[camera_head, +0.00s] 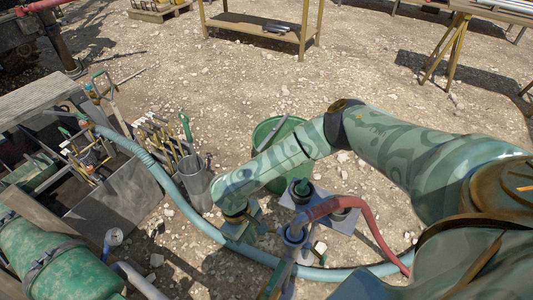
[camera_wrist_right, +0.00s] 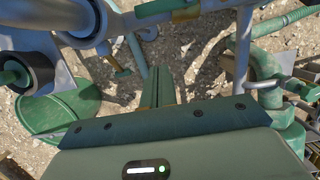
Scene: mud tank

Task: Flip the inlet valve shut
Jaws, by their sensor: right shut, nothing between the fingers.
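My right gripper (camera_head: 243,226) is low over the gravel, left of the pipe fitting that carries the red hose (camera_head: 367,217). In the right wrist view its fingers (camera_wrist_right: 156,84) are together, with nothing between them. The grey-blue pipe fitting (camera_head: 293,236) stands upright just right of the gripper, apart from it. In the wrist view a grey pipe assembly (camera_wrist_right: 88,22) with a small brass-coloured handle (camera_wrist_right: 116,66) lies beyond the fingertips, to the left. I cannot tell for certain which part is the inlet valve or its lever position. My left gripper is not in view.
A green tub (camera_head: 268,180) stands behind my right forearm. A thick blue hose (camera_head: 160,180) runs along the ground past the gripper. A grey bin (camera_head: 195,183) and a tool-filled crate (camera_head: 110,205) are to the left, with a green tank (camera_head: 55,265) in front.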

